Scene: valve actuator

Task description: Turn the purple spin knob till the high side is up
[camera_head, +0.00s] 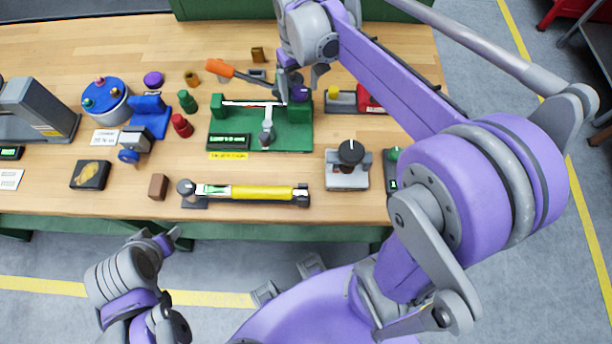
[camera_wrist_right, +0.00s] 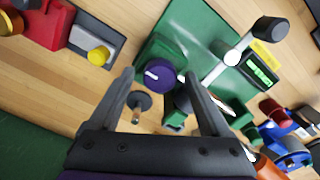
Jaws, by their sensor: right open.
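The purple spin knob (camera_wrist_right: 163,74) is a round knob with a white mark, at the edge of a green valve fixture (camera_wrist_right: 190,35). In the right wrist view its mark points left. In the head view the knob (camera_head: 300,93) is partly hidden by my right gripper (camera_head: 303,78), above the fixture (camera_head: 290,132). The right gripper (camera_wrist_right: 158,77) is open, and the knob shows between its fingertips; I cannot tell if they touch it. My left gripper (camera_head: 160,238) hangs in front of the bench, away from the fixture; its opening is unclear.
An orange-handled tool (camera_head: 220,68) lies behind the fixture. A yellow tube gauge (camera_head: 250,193) lies in front, and a black-knobbed block (camera_head: 349,168) stands front right. A red block (camera_head: 368,98) is to the right. Another purple round piece (camera_head: 153,78) lies at left.

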